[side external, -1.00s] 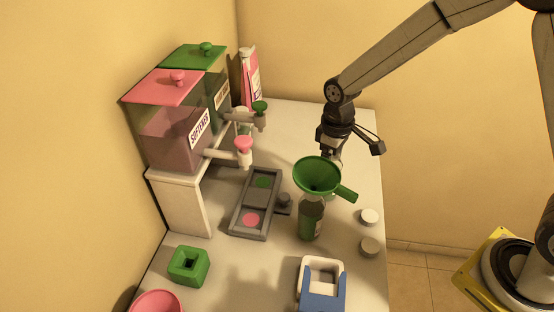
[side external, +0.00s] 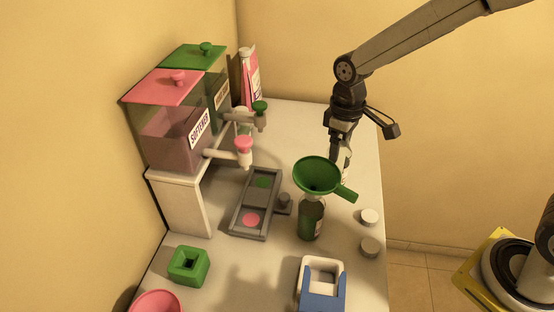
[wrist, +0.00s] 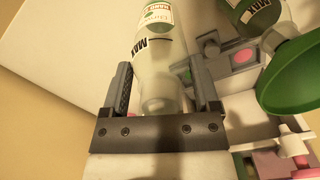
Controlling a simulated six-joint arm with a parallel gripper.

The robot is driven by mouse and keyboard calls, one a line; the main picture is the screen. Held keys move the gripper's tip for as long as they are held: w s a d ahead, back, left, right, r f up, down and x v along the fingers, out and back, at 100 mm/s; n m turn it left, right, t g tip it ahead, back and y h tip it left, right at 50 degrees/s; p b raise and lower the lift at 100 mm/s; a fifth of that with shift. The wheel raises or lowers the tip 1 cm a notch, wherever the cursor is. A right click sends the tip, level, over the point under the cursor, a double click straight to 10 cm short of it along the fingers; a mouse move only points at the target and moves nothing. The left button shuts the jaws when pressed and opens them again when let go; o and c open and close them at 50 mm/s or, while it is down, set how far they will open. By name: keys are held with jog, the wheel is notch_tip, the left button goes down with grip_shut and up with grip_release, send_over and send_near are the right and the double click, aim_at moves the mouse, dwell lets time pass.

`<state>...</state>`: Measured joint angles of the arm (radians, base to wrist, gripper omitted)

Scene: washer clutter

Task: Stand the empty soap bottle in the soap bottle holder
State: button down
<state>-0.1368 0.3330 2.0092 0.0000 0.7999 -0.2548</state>
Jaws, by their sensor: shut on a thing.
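A clear bottle with a white label (wrist: 157,45) is between the two fingers of my gripper (wrist: 162,82) in the wrist view; it looks empty. My gripper is shut on it. In the side view my gripper (side external: 339,150) is behind the green funnel, which partly hides the bottle (side external: 347,158). A grey two-compartment holder (side external: 236,223) lies on the counter, with a green disc in its far compartment and a pink disc in its near one. It also shows in the wrist view (wrist: 230,75). Neither compartment holds a bottle. I cannot tell from markings which is for soap.
The green funnel (side external: 318,175) sits on a dark green bottle (side external: 310,222) right of the holder. Two dispensers with pink (side external: 165,88) and green (side external: 190,57) lids stand left, taps reaching out. A green block (side external: 188,267), blue-white stand (side external: 322,290) and two round caps (side external: 369,217) are nearby.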

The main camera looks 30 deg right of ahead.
jog(key=s+d+r, duration=0.1)
jog(key=s+r, duration=0.7)
jog(key=s, duration=0.4)
jog(key=shift+s+d, duration=0.15)
dwell(0.6)
